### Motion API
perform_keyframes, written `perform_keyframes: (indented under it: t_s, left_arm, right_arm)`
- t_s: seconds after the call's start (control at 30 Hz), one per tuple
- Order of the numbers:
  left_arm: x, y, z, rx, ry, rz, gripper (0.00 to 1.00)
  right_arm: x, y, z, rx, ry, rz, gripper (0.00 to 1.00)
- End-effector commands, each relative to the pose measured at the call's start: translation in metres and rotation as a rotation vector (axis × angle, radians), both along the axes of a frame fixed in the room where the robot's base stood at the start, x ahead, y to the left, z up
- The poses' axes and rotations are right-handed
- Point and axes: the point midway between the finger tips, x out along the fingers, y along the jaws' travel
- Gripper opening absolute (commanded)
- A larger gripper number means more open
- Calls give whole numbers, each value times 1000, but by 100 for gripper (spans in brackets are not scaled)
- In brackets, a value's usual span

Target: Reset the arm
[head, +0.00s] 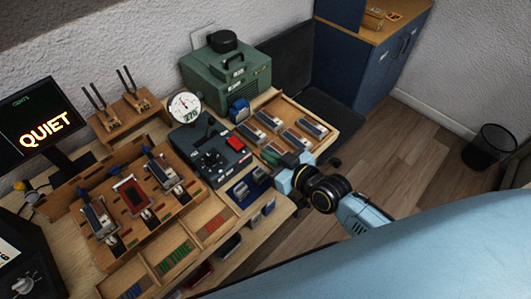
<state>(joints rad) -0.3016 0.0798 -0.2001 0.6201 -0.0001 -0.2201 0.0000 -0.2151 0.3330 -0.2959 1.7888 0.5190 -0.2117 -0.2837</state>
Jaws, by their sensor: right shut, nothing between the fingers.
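My right arm comes in from the lower right, and its right gripper (274,173) is over the right end of the workbench. It is shut and looks empty. Its fingertips are small and partly lost against the dark parts behind them. My left gripper is not in view.
A grey control box (211,155) with a red switch and a dial gauge (185,107) stand mid-bench. A green machine (227,75) is behind. A wooden rack (133,196) holds several modules. A screen (43,127) reads QUIET. The floor (425,150) at right is clear up to a black bin (489,148).

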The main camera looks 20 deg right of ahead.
Motion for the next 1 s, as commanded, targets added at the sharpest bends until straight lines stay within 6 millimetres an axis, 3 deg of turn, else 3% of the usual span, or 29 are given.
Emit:
perform_keyframes:
  t_s: [0.57,0.67,0.8,1.0]
  left_arm:
    - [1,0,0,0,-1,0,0]
    - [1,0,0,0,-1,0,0]
    - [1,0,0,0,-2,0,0]
    - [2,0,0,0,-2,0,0]
  right_arm:
    - [-7,5,-1,-9,33,11,0]
    - [-23,12,-4,-32,113,30,0]
    - [-61,17,-7,-94,289,38,0]
    - [-118,-1,-4,-192,547,-27,0]
